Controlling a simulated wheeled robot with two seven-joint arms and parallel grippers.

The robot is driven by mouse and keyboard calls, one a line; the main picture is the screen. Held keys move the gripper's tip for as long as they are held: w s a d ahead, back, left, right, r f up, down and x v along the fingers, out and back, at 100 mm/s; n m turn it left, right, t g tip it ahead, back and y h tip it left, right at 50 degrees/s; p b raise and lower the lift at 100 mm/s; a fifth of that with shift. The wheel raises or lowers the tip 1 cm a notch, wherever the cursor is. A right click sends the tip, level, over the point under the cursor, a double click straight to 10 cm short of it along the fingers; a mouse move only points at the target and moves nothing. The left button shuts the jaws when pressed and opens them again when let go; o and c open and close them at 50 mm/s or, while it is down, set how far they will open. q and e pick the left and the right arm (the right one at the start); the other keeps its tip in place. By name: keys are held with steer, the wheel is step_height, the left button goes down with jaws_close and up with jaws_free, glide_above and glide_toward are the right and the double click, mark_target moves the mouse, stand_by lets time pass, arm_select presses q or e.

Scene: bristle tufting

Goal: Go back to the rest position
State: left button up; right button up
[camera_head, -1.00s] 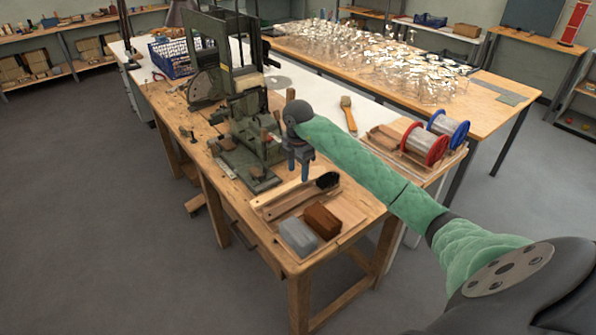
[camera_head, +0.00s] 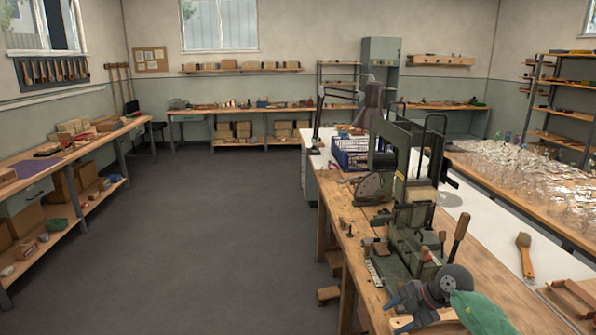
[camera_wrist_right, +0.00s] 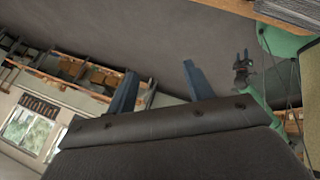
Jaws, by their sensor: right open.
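My right gripper (camera_head: 397,312) is at the bottom of the head view, low over the near part of the wooden workbench. Its green sleeved arm (camera_head: 480,312) comes in from the lower right. In the right wrist view its two blue fingers (camera_wrist_right: 160,84) stand apart with nothing between them. Another dark gripper on a green arm, my left one (camera_wrist_right: 243,66), shows small at the right of that view; its jaws are too small to read. The left arm does not show in the head view.
The tufting machine (camera_head: 412,215) stands on the workbench (camera_head: 352,255) just beyond my right gripper. A blue crate (camera_head: 350,153) is behind it. A wooden-handled brush (camera_head: 524,255) lies to the right. Glassy items (camera_head: 530,175) crowd the far table. The floor (camera_head: 210,240) at left is clear.

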steer(key=s+a+r+n+t+y, duration=0.1)
steer(key=s+a+r+y, duration=0.1)
steer(key=a+y, duration=0.35)
steer(key=s+a+r+m+t+y, duration=0.1)
steer(key=s+a+r+m+t, duration=0.15)
steer(key=r+m+t, duration=0.35)
steer(key=s+a+r+m+t, duration=0.1)
steer(key=a+r+m+t, duration=0.2)
steer(key=t, duration=0.4)
steer(key=s+d+f+m+g+h, duration=0.2)
steer(key=s+d+f+m+h, duration=0.8)
steer(key=f+m+h, duration=0.55)
steer(key=s+a+f+n+g+y, duration=0.1)
steer(key=s+a+f+g, duration=0.35)
steer(key=s, duration=0.65)
steer(key=s+a+f+n+g+y, duration=0.1)
steer(key=s+f+n+g, duration=0.1)
steer(key=s+f+g, duration=0.65)
steer(key=s+a+f, duration=0.1)
steer(key=s+f, duration=0.1)
steer(key=f, duration=1)
steer(key=s+a+f, duration=0.1)
steer(key=s+f, duration=0.1)
steer(key=f, duration=1.1)
steer(key=s+f, duration=0.3)
steer(key=f, duration=0.9)
steer(key=shift+a+f, duration=0.25)
steer(key=shift+a, duration=0.15)
